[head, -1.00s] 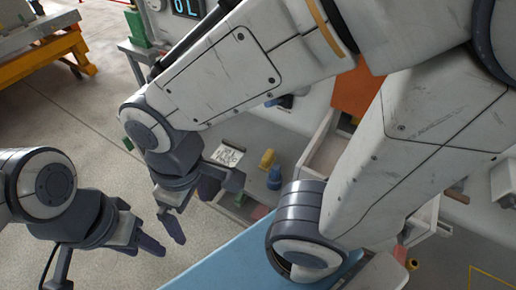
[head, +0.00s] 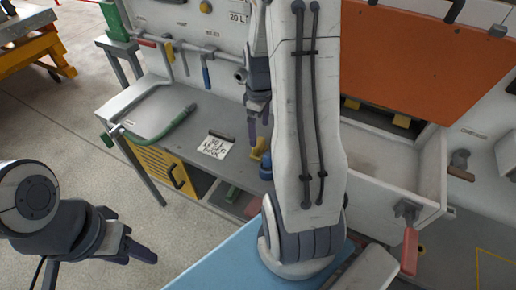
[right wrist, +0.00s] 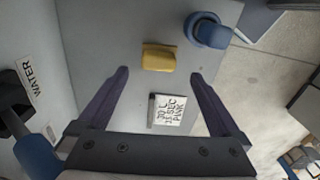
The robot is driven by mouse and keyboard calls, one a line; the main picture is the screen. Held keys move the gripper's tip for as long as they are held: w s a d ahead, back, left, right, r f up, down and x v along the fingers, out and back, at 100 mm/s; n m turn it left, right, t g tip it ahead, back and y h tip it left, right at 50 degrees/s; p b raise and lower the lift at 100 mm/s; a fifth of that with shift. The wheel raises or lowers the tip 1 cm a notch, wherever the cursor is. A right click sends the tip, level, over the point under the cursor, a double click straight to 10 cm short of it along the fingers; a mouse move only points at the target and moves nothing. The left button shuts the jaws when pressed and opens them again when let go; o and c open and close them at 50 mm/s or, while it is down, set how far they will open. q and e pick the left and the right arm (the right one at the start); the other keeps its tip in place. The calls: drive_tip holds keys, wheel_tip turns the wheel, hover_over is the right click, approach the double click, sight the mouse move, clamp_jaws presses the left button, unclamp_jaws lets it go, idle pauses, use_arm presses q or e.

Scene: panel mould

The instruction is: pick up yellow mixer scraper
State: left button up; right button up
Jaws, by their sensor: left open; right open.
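A yellow block-like object (head: 259,148), which may be the mixer scraper, is on the grey workbench (head: 157,118), partly hidden by my right arm. In the right wrist view the yellow object (right wrist: 158,57) lies ahead, between the lines of my right fingers, apart from them. My right gripper (head: 258,106) is open and empty, pointing down above the bench. My left gripper (head: 142,250) is open and empty, low on the left, away from the bench. A yellow-topped tool (head: 169,51) also hangs on the wall panel.
A blue object (right wrist: 208,31) stands beside the yellow one. A printed card (head: 215,146) lies nearby on the bench. An open white drawer (head: 385,163) and an orange panel (head: 425,55) are on the right.

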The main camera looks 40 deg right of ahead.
sight(259, 142)
drive_tip(key=f+p, duration=0.1)
drive_tip(key=f, duration=0.7)
drive_tip(key=shift+w, duration=0.2)
drive_tip(key=c, duration=1.3)
drive_tip(key=shift+o, duration=0.2)
wheel_tip(259, 142, up, 18)
drive_tip(key=shift+b, duration=0.4)
